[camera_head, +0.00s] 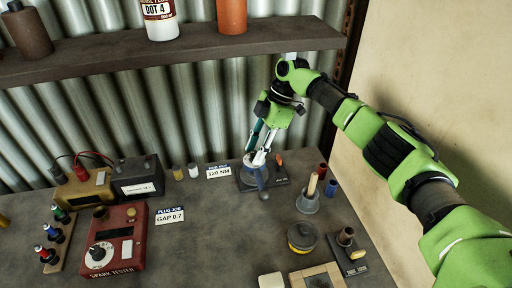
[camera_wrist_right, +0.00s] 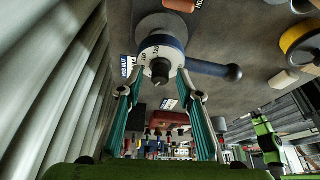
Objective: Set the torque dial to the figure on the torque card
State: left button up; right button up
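The torque card (camera_head: 218,172) stands on the bench and reads 120 NM, with a blue strip on top. To its right is the torque dial (camera_head: 250,160), on a dark base with a blue lever. In the right wrist view the dial (camera_wrist_right: 152,48) shows a white ring with small figures; one near the front looks like 120. My right gripper (camera_head: 262,156) reaches down to the dial from above. Its two fingertips (camera_wrist_right: 161,72) lie against opposite sides of the dial, apparently closed on it. My left gripper's fingers do not show.
A red spark tester (camera_head: 114,240) and a second card (camera_head: 170,215) reading GAP 0.7 stand to the left. A grey funnel-like holder (camera_head: 307,203) and a yellow-black round tin (camera_head: 302,237) are to the right. A shelf (camera_head: 170,56) with bottles hangs above. The bench's middle is clear.

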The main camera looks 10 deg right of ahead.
grip_shut()
